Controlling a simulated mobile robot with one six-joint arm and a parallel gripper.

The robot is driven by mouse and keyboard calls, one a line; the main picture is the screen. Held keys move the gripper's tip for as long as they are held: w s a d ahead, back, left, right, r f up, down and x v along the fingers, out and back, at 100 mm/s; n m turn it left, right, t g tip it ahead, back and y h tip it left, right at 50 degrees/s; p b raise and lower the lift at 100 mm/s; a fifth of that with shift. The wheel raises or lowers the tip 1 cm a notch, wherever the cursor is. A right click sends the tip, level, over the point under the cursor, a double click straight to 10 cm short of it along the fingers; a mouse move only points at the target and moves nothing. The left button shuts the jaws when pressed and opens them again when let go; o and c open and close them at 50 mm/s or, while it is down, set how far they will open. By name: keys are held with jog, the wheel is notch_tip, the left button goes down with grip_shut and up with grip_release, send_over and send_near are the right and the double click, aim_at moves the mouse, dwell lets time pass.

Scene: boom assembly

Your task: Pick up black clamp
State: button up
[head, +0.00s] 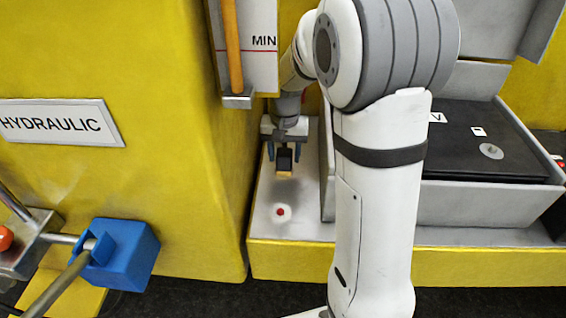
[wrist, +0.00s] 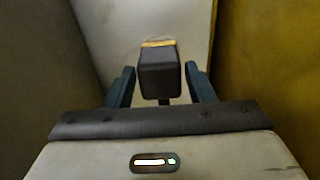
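The black clamp (wrist: 160,80) is a dark block with a yellow-orange strip at its far end. In the head view the clamp (head: 284,160) is small, above the light grey ledge. My gripper (head: 284,152) points down over the ledge, with one blue finger on each side of the clamp. In the wrist view my gripper (wrist: 160,70) is open, with the clamp between its fingertips and a narrow gap on each side. The clamp's underside and any contact with the ledge are hidden.
A grey box wall (head: 327,170) stands close to the right of my gripper. A yellow cabinet (head: 190,190) stands close to the left. A red button (head: 281,212) sits on the ledge in front. A blue block (head: 125,255) on a rod is at lower left.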

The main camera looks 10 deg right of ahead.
jog(key=c, duration=1)
